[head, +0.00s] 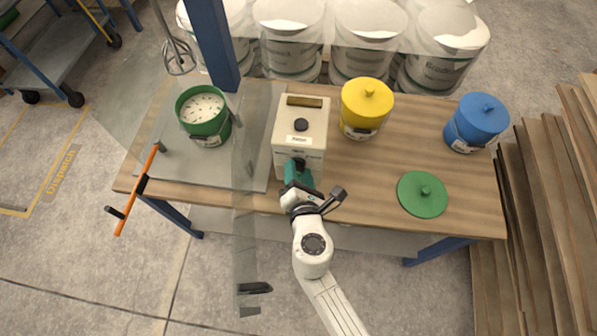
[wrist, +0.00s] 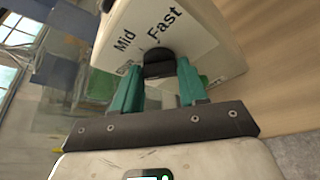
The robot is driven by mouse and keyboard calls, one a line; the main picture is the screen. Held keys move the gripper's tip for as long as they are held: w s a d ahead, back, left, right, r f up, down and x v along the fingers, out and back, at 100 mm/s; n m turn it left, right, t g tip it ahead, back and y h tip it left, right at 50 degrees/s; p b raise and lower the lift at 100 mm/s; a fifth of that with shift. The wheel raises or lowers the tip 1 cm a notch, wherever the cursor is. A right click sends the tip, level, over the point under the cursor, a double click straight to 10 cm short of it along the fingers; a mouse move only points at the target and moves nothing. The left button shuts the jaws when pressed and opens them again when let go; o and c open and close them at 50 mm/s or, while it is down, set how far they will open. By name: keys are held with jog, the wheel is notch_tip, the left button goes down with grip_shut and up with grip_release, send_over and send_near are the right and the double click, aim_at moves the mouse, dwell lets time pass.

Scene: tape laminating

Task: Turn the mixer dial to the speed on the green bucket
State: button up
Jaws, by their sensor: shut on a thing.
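The cream mixer control box (head: 301,127) stands on the bench at the middle. Its black dial (wrist: 157,64) shows in the wrist view below the printed words "Mid" and "Fast"; another label at its left is partly hidden. My gripper (wrist: 158,78) has its teal fingers closed on either side of the dial; in the head view it is at the box's front face (head: 298,170). The green bucket (head: 204,117) stands open at the left on a grey plate, with pale contents. Its front label is too small to read. The dial's exact pointing is unclear.
A yellow bucket (head: 364,107) and a blue bucket (head: 476,122) stand lidded at the right. A green lid (head: 422,194) lies near the bench's front edge. A blue post (head: 210,40) and a whisk (head: 178,55) are at the back left. Clear panels surround the left part.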

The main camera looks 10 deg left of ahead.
jog(key=shift+f, duration=0.15)
jog(key=m+b, duration=0.1)
jog(key=b, duration=0.2)
jog(key=shift+f+y, duration=0.3)
jog(key=m+t+b, duration=0.2)
jog(key=m+b, duration=0.3)
jog(key=b, duration=0.8)
jog(key=f+m+t+y+b, duration=0.1)
jog(key=m+b, duration=0.5)
jog(key=b, duration=0.6)
jog(key=m+t+b, duration=0.3)
jog(key=m+b, duration=0.3)
jog(key=b, duration=0.7)
jog(key=shift+f+b, duration=0.2)
jog(key=shift+b, duration=0.15)
jog(key=shift+r+m+t+b, duration=0.2)
jog(key=shift+m+t+b, duration=0.1)
jog(key=shift+m+b, duration=0.35)
jog(key=o, duration=1.1)
jog(key=shift+c, duration=0.2)
jog(key=shift+r, duration=0.1)
